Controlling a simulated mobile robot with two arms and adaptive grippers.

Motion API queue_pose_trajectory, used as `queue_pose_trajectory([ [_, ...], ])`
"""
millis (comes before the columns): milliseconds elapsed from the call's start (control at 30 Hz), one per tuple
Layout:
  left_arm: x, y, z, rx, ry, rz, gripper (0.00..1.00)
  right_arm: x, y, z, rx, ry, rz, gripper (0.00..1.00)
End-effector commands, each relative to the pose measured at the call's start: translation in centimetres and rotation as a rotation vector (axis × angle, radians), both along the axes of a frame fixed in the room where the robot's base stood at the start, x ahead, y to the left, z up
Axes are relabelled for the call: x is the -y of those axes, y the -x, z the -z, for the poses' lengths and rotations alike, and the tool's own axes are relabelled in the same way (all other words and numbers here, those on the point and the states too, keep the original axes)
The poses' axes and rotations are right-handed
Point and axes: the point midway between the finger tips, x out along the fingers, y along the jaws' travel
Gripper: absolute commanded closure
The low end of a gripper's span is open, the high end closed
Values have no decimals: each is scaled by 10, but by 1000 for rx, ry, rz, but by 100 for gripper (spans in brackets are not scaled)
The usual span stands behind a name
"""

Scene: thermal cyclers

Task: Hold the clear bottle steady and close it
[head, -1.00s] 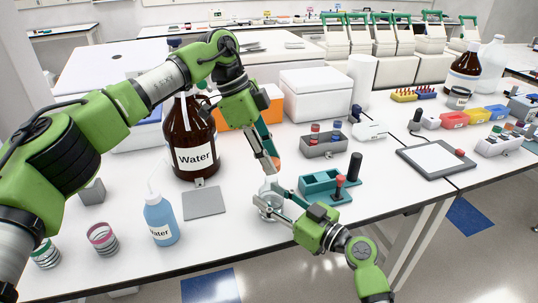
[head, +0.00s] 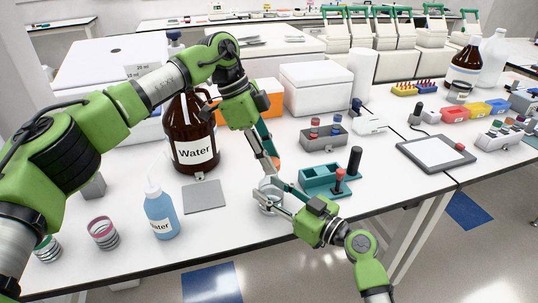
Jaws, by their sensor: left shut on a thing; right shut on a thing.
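The clear bottle (head: 268,207) is small and stands upright near the front edge of the white table, partly hidden by my grippers. My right gripper (head: 270,200) reaches in from the right, low down, with its fingers shut around the bottle's body. My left gripper (head: 271,176) comes down from above, its fingertips shut at the bottle's top. What it grips there is mostly hidden and looks like the cap; I cannot tell how it sits on the neck.
A teal holder (head: 322,178) with a red-topped tool stands close right of the bottle. A grey plate (head: 204,196), a blue wash bottle (head: 160,216) and a large brown Water bottle (head: 191,130) are to the left. The front edge is close.

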Motion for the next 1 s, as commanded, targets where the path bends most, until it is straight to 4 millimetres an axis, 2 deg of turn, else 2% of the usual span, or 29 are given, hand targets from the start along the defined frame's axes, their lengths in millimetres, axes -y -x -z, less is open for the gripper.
queue_pose_trajectory([
  [500, 0, -1, 8, 0, -2, 13, 80, 0, 0, 0, 0, 0, 0, 100],
  [800, 0, -3, 8, 2, -6, 251, 80, 0, 0, 0, 0, 1, -1, 100],
  [1000, -1, -2, 8, 2, -1, 297, 80, 0, 0, 0, -1, 1, -1, 100],
])
